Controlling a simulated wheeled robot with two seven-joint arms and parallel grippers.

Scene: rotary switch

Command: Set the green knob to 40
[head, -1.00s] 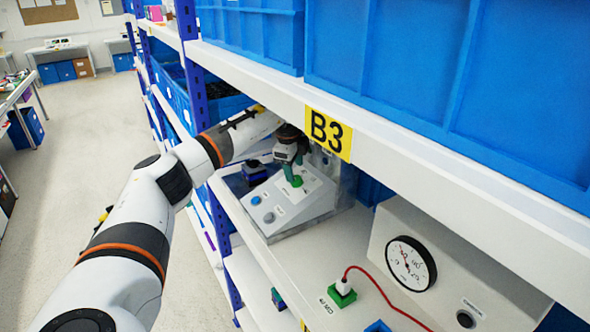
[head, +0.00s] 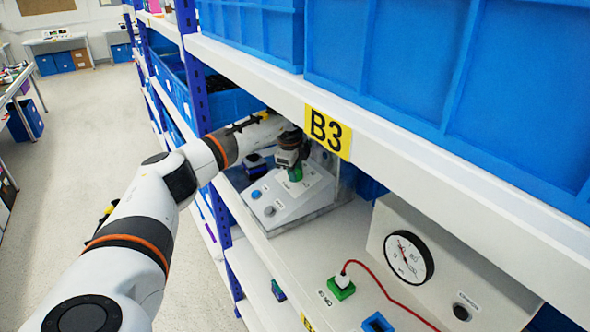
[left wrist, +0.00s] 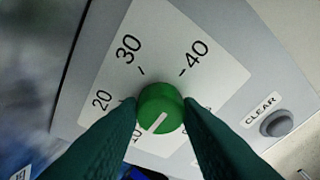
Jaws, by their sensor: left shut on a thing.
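The green knob (left wrist: 160,108) sits on a pale panel with a white dial plate (left wrist: 185,70). The numbers 20, 30 and 40 are readable; a number at lower left looks like 10 and is partly hidden by a finger. The knob's white line points to the lower left, near that number, away from 40 (left wrist: 195,54). My left gripper (left wrist: 160,112) has its dark green fingers on both sides of the knob, shut on it. In the head view my left gripper (head: 294,170) reaches down to the sloped control box (head: 285,210) on the shelf. My right gripper is not in view.
A grey CLEAR button (left wrist: 276,123) is right of the dial. The shelf edge with the B3 label (head: 328,133) hangs just above my left wrist. To the right are a green plug (head: 341,287) with a red cable and a gauge box (head: 409,258).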

